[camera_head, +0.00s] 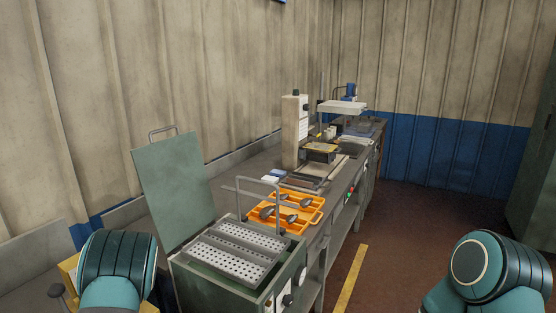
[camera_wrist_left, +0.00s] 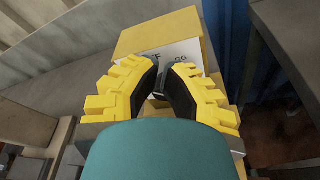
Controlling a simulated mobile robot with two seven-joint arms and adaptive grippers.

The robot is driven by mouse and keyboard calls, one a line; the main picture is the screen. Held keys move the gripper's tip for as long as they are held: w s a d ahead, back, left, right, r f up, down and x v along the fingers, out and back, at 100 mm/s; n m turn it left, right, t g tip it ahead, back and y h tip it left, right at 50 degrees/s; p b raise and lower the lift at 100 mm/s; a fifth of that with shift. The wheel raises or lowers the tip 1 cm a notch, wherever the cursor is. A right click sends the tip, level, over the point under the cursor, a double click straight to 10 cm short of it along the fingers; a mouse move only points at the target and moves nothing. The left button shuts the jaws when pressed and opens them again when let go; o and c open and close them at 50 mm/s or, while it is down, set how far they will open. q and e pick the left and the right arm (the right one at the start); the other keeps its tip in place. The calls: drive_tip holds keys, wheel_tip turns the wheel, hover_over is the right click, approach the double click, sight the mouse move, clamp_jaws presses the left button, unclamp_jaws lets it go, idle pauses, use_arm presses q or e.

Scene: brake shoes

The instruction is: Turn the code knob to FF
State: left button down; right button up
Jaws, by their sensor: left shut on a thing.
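A yellow box (camera_wrist_left: 160,35) with a white front panel (camera_wrist_left: 187,52) shows in the left wrist view. Dark letters are printed on the panel; one mark at the left looks like FF, and the mark at the right is hard to read. My left gripper (camera_wrist_left: 160,88) has its yellow, black-padded fingers closed around a small dark knob (camera_wrist_left: 158,82) in front of this panel. The fingers hide most of the knob, so its pointing direction cannot be told. In the head view a bit of the yellow box (camera_head: 70,272) shows beside my left arm, which hides the gripper. My right gripper is out of frame.
A green washer with its lid up (camera_head: 172,190) and a perforated tray (camera_head: 235,250) stands right of my left arm. An orange tray (camera_head: 300,222) with metal parts sits on the long workbench behind it. The floor (camera_head: 415,225) to the right is clear.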

use_arm(q)
drive_tip(key=shift+s+f+b, duration=0.25)
drive_tip(key=shift+f+b, duration=0.1)
idle(0.5)
drive_tip(key=shift+a, duration=0.1)
drive_tip(key=shift+w+b, duration=0.4)
drive_tip(key=shift+b, duration=0.85)
drive_tip(key=shift+w+d+f+b, duration=0.25)
drive_tip(key=shift+w+d+b, duration=0.2)
drive_tip(key=shift+b, duration=1.45)
drive_tip(key=shift+w+d+f+b, duration=0.25)
drive_tip(key=shift+f+b, duration=0.15)
drive_tip(key=shift+b, duration=0.85)
drive_tip(key=shift+s+a+r, duration=0.1)
drive_tip(key=shift+a+r, duration=0.05)
drive_tip(key=shift+r, duration=0.15)
